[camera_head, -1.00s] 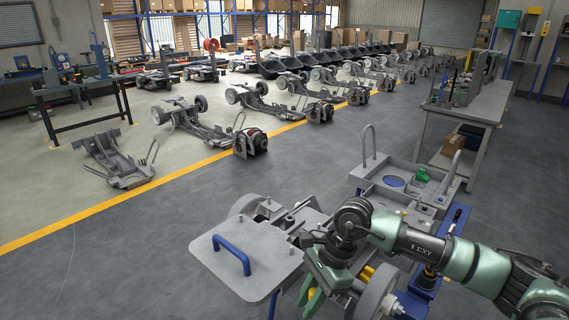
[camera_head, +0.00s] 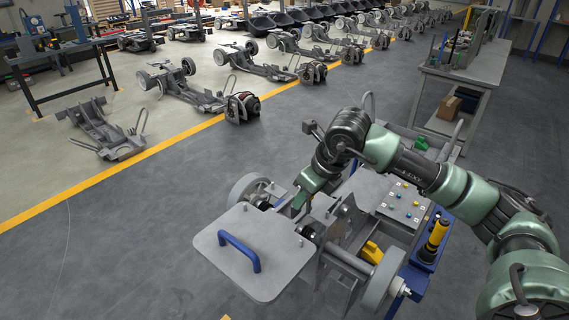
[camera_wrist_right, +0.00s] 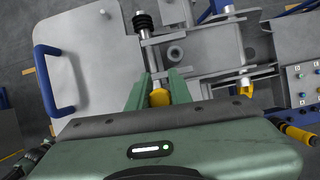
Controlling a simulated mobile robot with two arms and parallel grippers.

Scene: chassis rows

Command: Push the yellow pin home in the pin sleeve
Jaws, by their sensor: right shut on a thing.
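My right gripper (camera_head: 297,206) is low at the chassis, beside the flat grey plate. In the right wrist view its two green fingers (camera_wrist_right: 159,92) are closed on a rounded yellow piece, the yellow pin (camera_wrist_right: 158,98). Only the pin's end shows; its lower part is hidden by the fingers and hand. In the head view the pin is hidden. My left gripper is not in view.
The grey plate (camera_head: 268,276) with a blue handle (camera_head: 240,250) lies left. A separate yellow part (camera_head: 371,252) sits by the near wheel (camera_head: 383,281). A button panel (camera_head: 403,203) and a yellow-handled tool (camera_head: 435,238) stand right.

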